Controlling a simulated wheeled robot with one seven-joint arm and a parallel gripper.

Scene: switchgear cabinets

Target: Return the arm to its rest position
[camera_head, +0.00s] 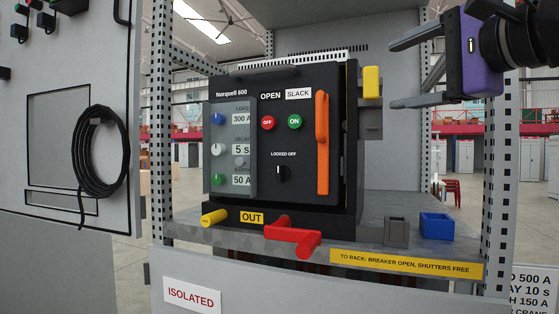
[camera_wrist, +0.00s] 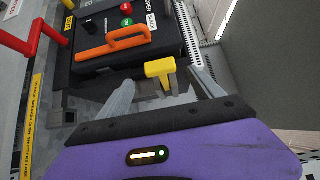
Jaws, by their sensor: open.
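My gripper (camera_head: 402,74) is at the upper right of the head view, with a purple body and two grey fingers pointing left. The fingers are apart with nothing between them. In the wrist view my gripper (camera_wrist: 160,95) points toward a yellow block (camera_wrist: 161,69) on the side of the breaker. In the head view this yellow block (camera_head: 372,82) is just left of the fingertips, with a gap to them. The black breaker (camera_head: 300,200) stands on a shelf in the open cabinet, with an orange handle (camera_head: 322,143) upright on its front.
A red crank handle (camera_head: 292,237) and a yellow knob (camera_head: 213,217) stick out at the shelf front. A blue bin (camera_head: 437,226) and a grey socket (camera_head: 396,232) sit on the shelf. Perforated posts (camera_head: 497,170) flank the bay. A coiled black cable (camera_head: 100,152) hangs at left.

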